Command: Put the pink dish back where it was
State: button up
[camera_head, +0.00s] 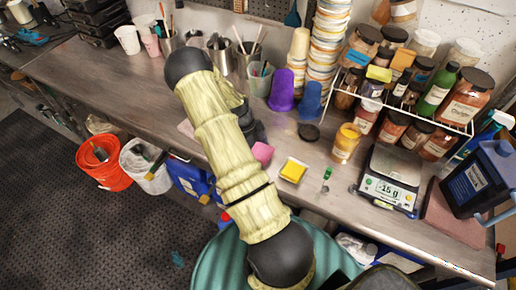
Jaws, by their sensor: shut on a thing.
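The pink dish (263,152) shows as a small pink shape just right of my arm, above or at the worktop near its front half. My gripper (252,131) is a dark shape mostly hidden behind my sleeved arm. It is shut on the pink dish, at the dish's far side. The fingertips and the dish's left part are hidden, so I cannot tell whether the dish touches the worktop.
A yellow sponge (293,170), a green dropper (326,176), a yellow-lidded jar (345,143) and a scale (390,182) stand to the right. Purple (282,92) and blue (310,101) cups stand behind. Buckets (104,162) hang below the front edge. The left worktop (95,75) is clear.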

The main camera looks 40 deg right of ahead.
jog(key=shift+f, duration=0.1)
jog(key=o, duration=1)
jog(key=shift+r, duration=0.2)
jog(key=shift+w+r, duration=0.25)
jog(key=b+v, duration=0.3)
jog(key=v, duration=0.8)
